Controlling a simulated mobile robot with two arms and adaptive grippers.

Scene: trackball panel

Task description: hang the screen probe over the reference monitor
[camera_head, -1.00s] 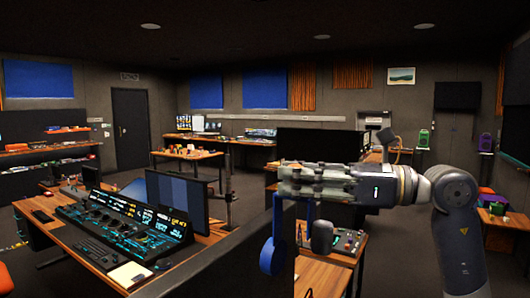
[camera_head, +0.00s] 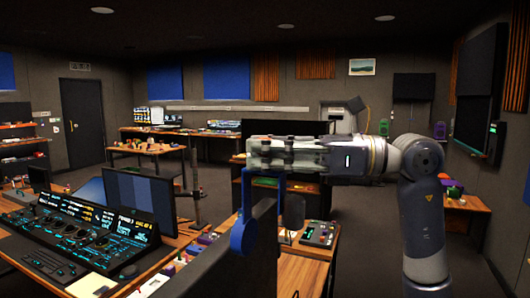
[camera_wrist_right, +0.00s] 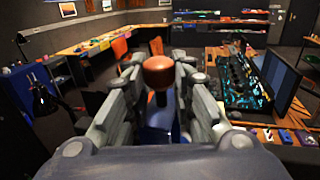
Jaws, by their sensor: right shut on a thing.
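My right gripper (camera_head: 250,160) points left and is shut on the screen probe. The blue strap of the probe (camera_head: 243,236) hangs below the fingers, with a blue disc on the near side and a dark pod beside it. In the right wrist view a brown knob (camera_wrist_right: 158,72) stands between the fingers, with blue below it. A dark upright panel (camera_head: 264,250) is right behind the disc; I cannot tell whether they touch. A dark monitor (camera_head: 137,200) stands on the console desk to the left. I cannot tell which screen is the reference monitor. My left gripper is out of view.
A lit control console (camera_head: 75,235) fills the left desk. A small desk with a button box (camera_head: 318,234) lies below my right arm. A large dark screen (camera_head: 285,128) stands behind the gripper. Open floor (camera_head: 375,225) shows to the right.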

